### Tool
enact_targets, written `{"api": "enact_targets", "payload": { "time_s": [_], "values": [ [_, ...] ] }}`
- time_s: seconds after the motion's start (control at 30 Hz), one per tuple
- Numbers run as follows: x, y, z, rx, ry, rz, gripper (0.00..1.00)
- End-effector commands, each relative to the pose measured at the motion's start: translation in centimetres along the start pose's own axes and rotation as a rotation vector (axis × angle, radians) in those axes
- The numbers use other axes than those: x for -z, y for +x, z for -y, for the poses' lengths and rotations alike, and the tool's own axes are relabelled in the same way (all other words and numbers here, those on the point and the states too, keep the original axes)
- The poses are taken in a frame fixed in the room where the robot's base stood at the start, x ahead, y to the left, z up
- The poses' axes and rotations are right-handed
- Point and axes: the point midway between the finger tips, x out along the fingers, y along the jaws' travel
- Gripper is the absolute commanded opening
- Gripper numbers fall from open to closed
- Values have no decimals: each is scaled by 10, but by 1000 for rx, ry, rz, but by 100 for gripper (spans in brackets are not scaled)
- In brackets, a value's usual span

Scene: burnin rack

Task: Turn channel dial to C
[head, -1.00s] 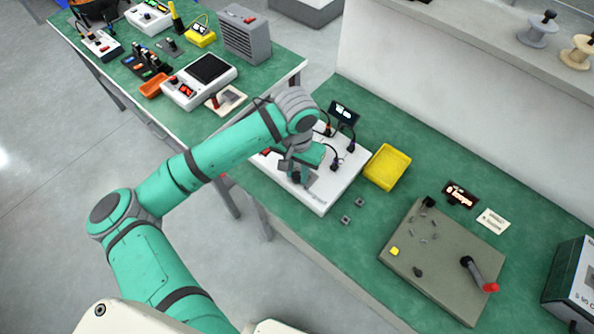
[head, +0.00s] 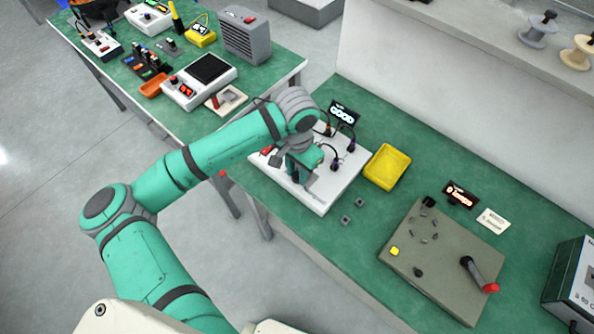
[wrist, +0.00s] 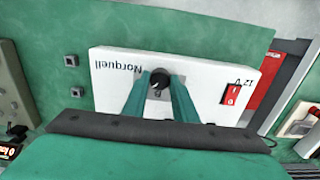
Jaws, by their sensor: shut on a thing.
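The channel dial is a small black round knob (wrist: 158,80) on the white Norquell unit (wrist: 110,85). The wrist view shows it between the two green fingertips of my gripper (wrist: 159,84), which is shut on it. A small mark sits just below the knob, but I cannot read the dial's setting. In the head view the white unit (head: 322,206) lies on the green bench, and my gripper (head: 307,184) is over its front part and hides the dial.
A red switch (wrist: 231,95) marked 12 V is on the unit. A small dark display (head: 342,113) stands behind it, with black plugs and cables between. A yellow tray (head: 387,167) is to the right, and small grey blocks (head: 346,220) lie in front of it.

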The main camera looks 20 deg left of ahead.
Motion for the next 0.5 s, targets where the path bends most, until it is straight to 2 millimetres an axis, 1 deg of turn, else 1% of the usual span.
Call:
{"api": "enact_targets", "payload": {
  "time_s": [0.03, 0.1, 0.37, 0.5],
  "values": [
    [0, -1, 1, 2, 0, -2, 30],
    [0, -1, 1, 2, 0, -2, 44],
    [0, -1, 0, 1, 0, -1, 44],
    [0, -7, 1, 2, 0, -1, 44]
  ]
}}
